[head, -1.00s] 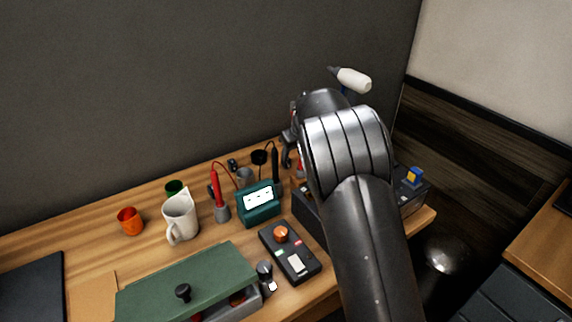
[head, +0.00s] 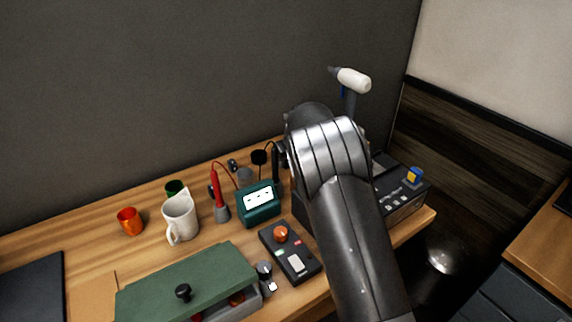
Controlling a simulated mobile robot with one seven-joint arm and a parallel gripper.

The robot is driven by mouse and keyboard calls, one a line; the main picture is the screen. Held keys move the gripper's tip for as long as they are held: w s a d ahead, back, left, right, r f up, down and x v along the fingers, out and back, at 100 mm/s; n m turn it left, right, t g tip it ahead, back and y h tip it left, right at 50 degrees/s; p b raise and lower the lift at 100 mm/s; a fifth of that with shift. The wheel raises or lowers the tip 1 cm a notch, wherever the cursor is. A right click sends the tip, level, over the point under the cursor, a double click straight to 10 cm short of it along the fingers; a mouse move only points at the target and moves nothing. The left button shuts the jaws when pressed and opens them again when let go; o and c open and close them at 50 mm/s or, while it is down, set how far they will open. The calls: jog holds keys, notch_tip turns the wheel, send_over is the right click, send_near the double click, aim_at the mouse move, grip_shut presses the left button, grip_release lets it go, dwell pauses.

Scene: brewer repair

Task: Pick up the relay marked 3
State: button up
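No number 3 can be read on anything here, so I cannot tell which thing is the relay marked 3. Small red-orange parts (head: 237,299) show in a grey tray (head: 243,311) under a green lid (head: 190,281) with a black knob. A small blue and yellow block (head: 414,176) sits on a dark box with buttons (head: 402,206) at the right; its marking is too small to read. My arm crosses the middle right of the view, over the worktop. My gripper's fingers are hidden behind my arm, and so is whatever lies under them.
A teal meter (head: 259,205), a red probe in a stand (head: 218,197), a black control box with an orange knob (head: 288,254), a white mug (head: 180,219) and an orange cup (head: 130,221) stand on the wooden bench (head: 85,235). A white-headed tool (head: 353,80) rises behind my arm.

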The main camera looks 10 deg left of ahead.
grip_shut()
